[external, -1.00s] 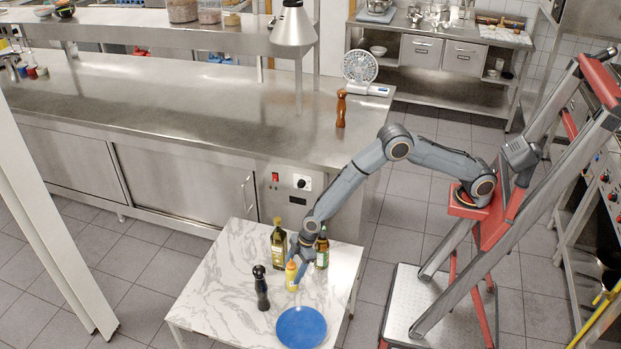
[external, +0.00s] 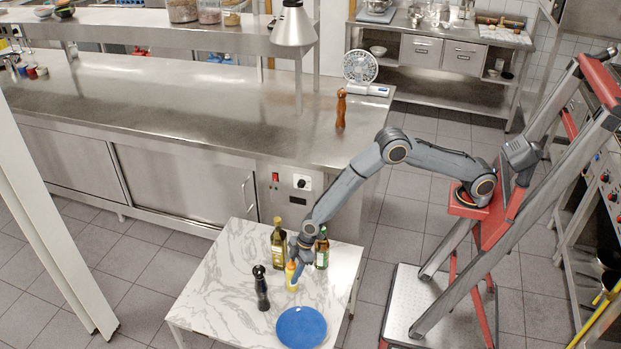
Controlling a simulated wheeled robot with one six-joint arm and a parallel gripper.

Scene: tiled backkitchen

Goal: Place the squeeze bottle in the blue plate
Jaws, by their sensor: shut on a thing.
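A yellow squeeze bottle (external: 291,276) stands upright on the white marble-topped table, between the two oil bottles and the blue plate. My gripper (external: 296,270) comes down from above right and is shut on the upper part of the squeeze bottle. The fingers hide part of the bottle, and I cannot tell whether its base touches the table. The blue plate (external: 301,327) lies flat and empty near the table's front edge, a little in front of the bottle and to its right.
A dark pepper mill (external: 261,289) stands left of the squeeze bottle. An oil bottle (external: 278,244) and a green bottle (external: 322,248) stand close behind my gripper. The left part of the marble table (external: 215,285) is clear. A steel counter (external: 180,110) runs behind.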

